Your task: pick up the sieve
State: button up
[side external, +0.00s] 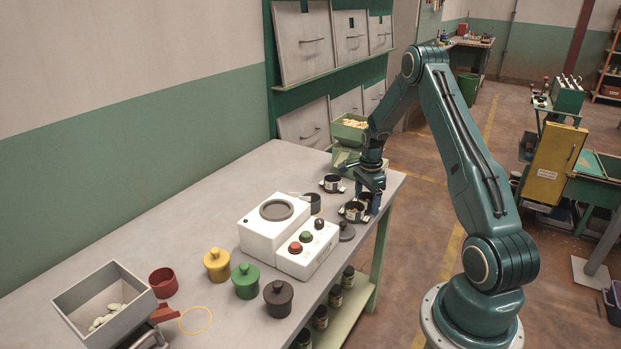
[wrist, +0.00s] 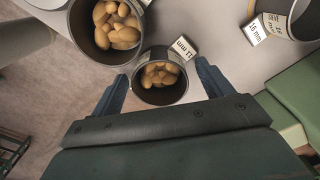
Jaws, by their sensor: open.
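Several dark round pots with size tags stand at the table's far right end; they look like sieves, but no mesh shows. The small sieve tagged 11 mm (wrist: 158,99) holds brown nuts and lies between the fingertips of my gripper (wrist: 162,72) in the wrist view. My gripper is open, one finger on each side, and no contact shows. A larger nut-filled pot (wrist: 76,38) stands just left of it. A pot tagged 16 mm (wrist: 273,22) is at the upper right. In the side view my gripper (side external: 372,203) is low over this end, partly hiding the small sieve.
A green hopper (side external: 345,156) stands behind. A white button box (side external: 270,225) is left of the pots. A dark lid (side external: 346,232) lies near the front edge. The table's back left is clear.

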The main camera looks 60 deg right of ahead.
jog(key=c, duration=1.1)
notch_tip(320, 180, up, 20)
jog(key=shift+r, duration=0.1)
dwell(0.6)
